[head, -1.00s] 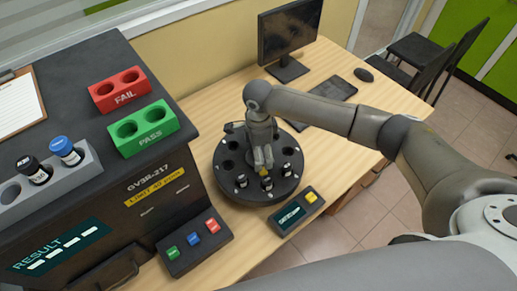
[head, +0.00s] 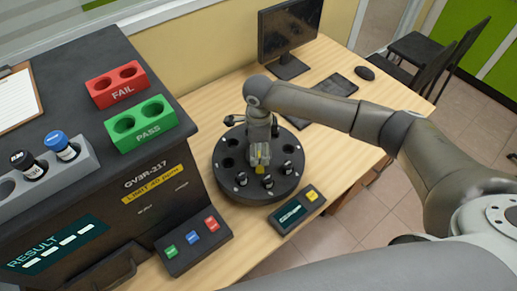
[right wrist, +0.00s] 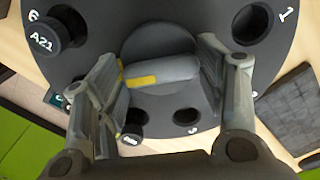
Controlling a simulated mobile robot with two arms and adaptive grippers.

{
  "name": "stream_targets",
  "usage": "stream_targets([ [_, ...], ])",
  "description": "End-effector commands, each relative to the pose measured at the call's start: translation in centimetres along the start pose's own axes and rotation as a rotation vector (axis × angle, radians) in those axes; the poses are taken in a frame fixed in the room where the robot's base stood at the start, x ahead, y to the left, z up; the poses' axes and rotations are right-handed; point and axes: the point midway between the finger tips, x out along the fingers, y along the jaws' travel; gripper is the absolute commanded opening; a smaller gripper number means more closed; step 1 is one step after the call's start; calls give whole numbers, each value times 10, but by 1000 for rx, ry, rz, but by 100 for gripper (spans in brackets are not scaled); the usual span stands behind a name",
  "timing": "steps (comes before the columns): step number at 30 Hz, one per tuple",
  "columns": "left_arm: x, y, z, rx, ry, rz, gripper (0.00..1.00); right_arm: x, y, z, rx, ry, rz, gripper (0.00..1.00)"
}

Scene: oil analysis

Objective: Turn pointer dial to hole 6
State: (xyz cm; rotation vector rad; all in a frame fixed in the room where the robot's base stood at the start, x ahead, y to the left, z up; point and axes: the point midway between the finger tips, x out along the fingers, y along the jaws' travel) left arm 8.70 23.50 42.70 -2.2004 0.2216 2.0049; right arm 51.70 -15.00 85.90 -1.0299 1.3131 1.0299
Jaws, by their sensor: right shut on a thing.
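The pointer dial (right wrist: 165,72) is a dark grey knob with a yellow mark at the centre of the black round carousel (head: 228,187). My right gripper (head: 260,160) is over it, its fingers around the knob; it also shows in the right wrist view (right wrist: 168,85). The yellow mark points left in the right wrist view. The label 6 (right wrist: 33,17) is at the upper left there, beside a black-capped vial marked A21 (right wrist: 42,38). The label 1 (right wrist: 288,15) is beside an empty hole at the upper right. My left gripper is not in view.
A small console with a yellow button (head: 311,196) stands in front of the carousel. The dark analyser (head: 150,215) and its button box (head: 195,243) are on the left. Red FAIL (head: 117,86) and green PASS (head: 141,124) racks sit on top. A monitor (head: 290,32) stands behind.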

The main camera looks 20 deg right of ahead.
Motion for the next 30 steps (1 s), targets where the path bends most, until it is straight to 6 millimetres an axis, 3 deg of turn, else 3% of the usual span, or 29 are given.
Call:
stream_targets([
  [18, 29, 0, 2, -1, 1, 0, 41, 2, 0, -1, 473, 2, 1, 40],
  [30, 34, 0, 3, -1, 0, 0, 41, 1, 0, -1, 586, 4, 1, 40],
])
